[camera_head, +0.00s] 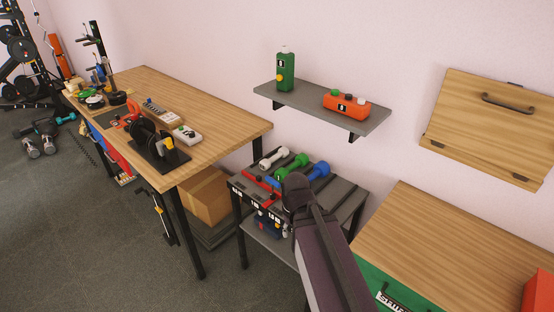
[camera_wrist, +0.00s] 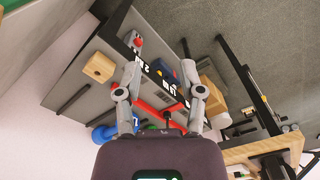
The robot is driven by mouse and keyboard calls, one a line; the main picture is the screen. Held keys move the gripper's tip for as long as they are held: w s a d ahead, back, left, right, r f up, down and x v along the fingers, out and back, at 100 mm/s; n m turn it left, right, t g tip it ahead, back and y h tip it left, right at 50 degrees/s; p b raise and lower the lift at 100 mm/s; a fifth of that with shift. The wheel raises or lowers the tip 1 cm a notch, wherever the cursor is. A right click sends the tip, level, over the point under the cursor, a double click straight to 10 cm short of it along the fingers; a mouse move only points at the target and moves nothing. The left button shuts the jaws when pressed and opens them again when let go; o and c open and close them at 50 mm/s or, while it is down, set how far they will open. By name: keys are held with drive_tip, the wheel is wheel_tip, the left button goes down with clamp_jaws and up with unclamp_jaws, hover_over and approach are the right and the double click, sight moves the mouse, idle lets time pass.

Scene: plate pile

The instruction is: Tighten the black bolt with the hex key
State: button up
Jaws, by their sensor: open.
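My gripper (camera_wrist: 160,68) is open in the wrist view, its two grey fingers apart with nothing held between them. It is above the small dark rack (camera_head: 345,197), which carries dumbbells and a front edge with white labels. A red bar-like item (camera_wrist: 150,112) shows beyond and between the fingers; red also shows on the rack in the head view (camera_head: 262,181). I cannot tell whether it is the hex key. I cannot pick out the black bolt in either view. My arm hides part of the rack in the head view.
A long wooden workbench (camera_head: 230,130) with a black stand (camera_head: 160,158) is at the left. A grey wall shelf (camera_head: 300,97) holds a green bottle (camera_head: 285,72) and an orange box (camera_head: 346,105). A wooden-topped cabinet (camera_head: 450,245) stands right, below a wall board (camera_head: 480,150).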

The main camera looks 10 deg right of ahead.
wheel_tip(320, 180, up, 6)
drive_tip(key=n+t+y+p, duration=0.1)
drive_tip(key=n+t+p, duration=0.1)
drive_tip(key=n+p, duration=0.45)
hover_over(272, 183)
drive_tip(key=d, duration=0.1)
drive_tip(key=shift+s+d+f+b, duration=0.1)
drive_tip(key=shift+s+d+b, duration=0.15)
drive_tip(key=shift+b, duration=0.2)
drive_tip(key=shift+f+g, duration=0.2)
drive_tip(key=shift+g, duration=0.1)
drive_tip(key=f+b, duration=0.4)
drive_tip(key=w+a+f+b, duration=0.1)
drive_tip(key=f+b, duration=0.3)
drive_tip(key=b, duration=0.1)
drive_tip(key=f+b, duration=0.4)
drive_tip(key=f, duration=0.1)
drive_tip(key=shift+w+a+f+b, duration=0.1)
drive_tip(key=shift+w+a+b, duration=0.05)
drive_tip(key=shift+w+b, duration=0.2)
clamp_jaws()
